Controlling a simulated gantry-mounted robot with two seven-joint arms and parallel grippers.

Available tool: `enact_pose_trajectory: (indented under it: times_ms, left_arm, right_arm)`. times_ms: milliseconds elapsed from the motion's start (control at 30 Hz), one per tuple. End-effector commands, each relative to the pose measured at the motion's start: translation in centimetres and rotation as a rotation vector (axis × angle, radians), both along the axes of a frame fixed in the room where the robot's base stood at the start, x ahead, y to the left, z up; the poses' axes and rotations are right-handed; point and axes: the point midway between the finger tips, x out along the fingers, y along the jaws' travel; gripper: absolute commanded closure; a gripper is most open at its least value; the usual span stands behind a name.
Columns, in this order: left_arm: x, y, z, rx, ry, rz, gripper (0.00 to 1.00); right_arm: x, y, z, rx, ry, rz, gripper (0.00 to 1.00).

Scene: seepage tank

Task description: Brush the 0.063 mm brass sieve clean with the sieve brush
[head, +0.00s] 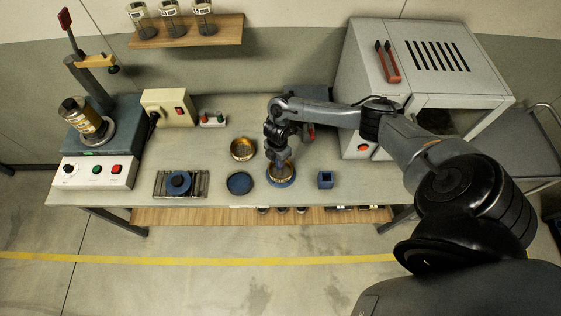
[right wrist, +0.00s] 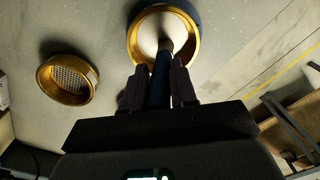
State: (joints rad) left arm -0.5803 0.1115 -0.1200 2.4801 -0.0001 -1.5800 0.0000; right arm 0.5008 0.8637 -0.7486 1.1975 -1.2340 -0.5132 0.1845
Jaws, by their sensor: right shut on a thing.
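A brass sieve (head: 281,172) with a pale, fine-looking mesh sits in a blue ring (head: 281,182) near the table's front edge; its brass rim (right wrist: 191,48) also shows in the right wrist view. No mesh size is readable. My right gripper (head: 280,158) is above this sieve, fingers pointing down, shut on the dark blue handle of the sieve brush (right wrist: 161,82). The brush's lower end reaches over or into the sieve; I cannot tell whether it touches the mesh. A second brass sieve (head: 243,149), with coarser mesh, stands apart behind and left. My left gripper is out of view.
A blue round dish (head: 239,183) lies left of the sieve and a blue square holder (head: 325,180) right. Further left are a blue disc on a rack (head: 179,182) and a control box (head: 96,172). A grey oven (head: 430,75) stands at the right.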

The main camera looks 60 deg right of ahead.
Motion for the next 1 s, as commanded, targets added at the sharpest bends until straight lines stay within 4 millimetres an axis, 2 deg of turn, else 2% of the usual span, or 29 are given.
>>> enact_pose_trajectory:
  times_ms: [33,433,1000]
  left_arm:
    - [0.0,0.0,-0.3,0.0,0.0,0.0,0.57]
    - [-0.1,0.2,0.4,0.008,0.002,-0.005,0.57]
    - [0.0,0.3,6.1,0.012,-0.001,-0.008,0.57]
  right_arm:
    - [0.7,-0.4,-0.2,-0.011,-0.022,-0.018,1.0]
    - [0.7,-0.4,0.5,-0.009,-0.023,-0.017,1.0]
    - [0.5,-0.2,6.1,-0.005,-0.017,-0.012,1.0]
